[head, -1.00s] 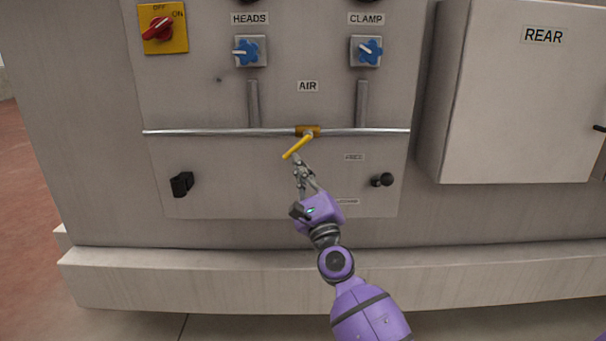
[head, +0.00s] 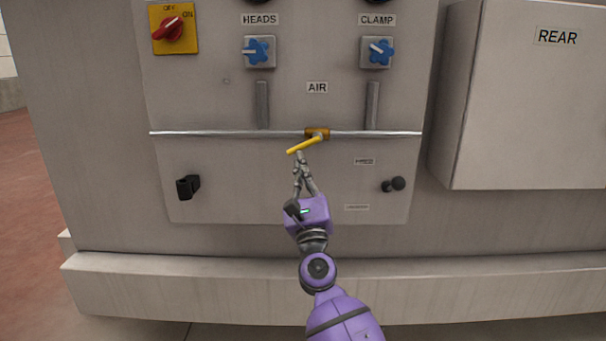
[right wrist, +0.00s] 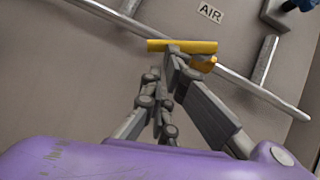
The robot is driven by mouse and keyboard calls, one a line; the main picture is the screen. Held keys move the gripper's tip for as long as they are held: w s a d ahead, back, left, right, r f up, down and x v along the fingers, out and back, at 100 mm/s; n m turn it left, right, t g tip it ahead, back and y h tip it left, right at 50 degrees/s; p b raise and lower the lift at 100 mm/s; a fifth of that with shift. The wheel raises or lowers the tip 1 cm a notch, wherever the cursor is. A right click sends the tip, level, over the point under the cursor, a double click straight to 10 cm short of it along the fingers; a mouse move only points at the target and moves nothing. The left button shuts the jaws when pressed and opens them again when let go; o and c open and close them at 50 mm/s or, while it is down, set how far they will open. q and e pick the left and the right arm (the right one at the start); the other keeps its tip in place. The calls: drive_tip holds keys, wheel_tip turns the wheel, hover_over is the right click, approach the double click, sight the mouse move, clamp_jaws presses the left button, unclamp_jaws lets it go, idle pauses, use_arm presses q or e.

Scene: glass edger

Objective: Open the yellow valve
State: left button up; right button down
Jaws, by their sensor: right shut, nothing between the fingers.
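The yellow valve sits on a horizontal silver pipe under the AIR label, with an orange-brown body (head: 317,132) and a yellow lever (head: 303,146). The lever slants down to the left from the body, at a shallow angle. My right gripper (head: 299,158) is shut and empty, just below the lever, its fingertips at or very near the lever's underside. In the right wrist view the lever (right wrist: 182,45) crosses just beyond the fingertips (right wrist: 170,58); whether they touch is hard to tell. My left gripper is out of view.
The silver pipe (head: 230,133) runs across the panel. Above are blue knobs (head: 257,51) (head: 378,52) and a red switch (head: 167,28). A black latch (head: 188,187) and a black knob (head: 396,184) flank my gripper. A REAR box (head: 520,120) juts out at right.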

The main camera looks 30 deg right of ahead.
drive_tip(key=shift+w+a+r+m+g+h+b, duration=0.1)
drive_tip(key=shift+a+r+m+g+h+b, duration=0.2)
drive_tip(key=shift+m+h, duration=0.35)
drive_tip(key=shift+w+a+m+g+h+b, duration=0.15)
drive_tip(key=shift+m+h+b, duration=0.3)
drive_tip(key=shift+m, duration=0.35)
drive_tip(key=shift+w+a+r+m+g+h+b, duration=0.15)
drive_tip(key=shift+m+h+b, duration=0.3)
drive_tip(key=shift+m, duration=0.3)
drive_tip(key=shift+a+r+m+h, duration=0.1)
drive_tip(key=shift+r+m+h, duration=0.05)
drive_tip(key=shift+m+h, duration=0.4)
drive_tip(key=shift+w+r+m+g+b, duration=0.1)
drive_tip(key=shift+m+g+b, duration=0.2)
drive_tip(key=shift+m, duration=0.05)
drive_tip(key=shift+a, duration=0.1)
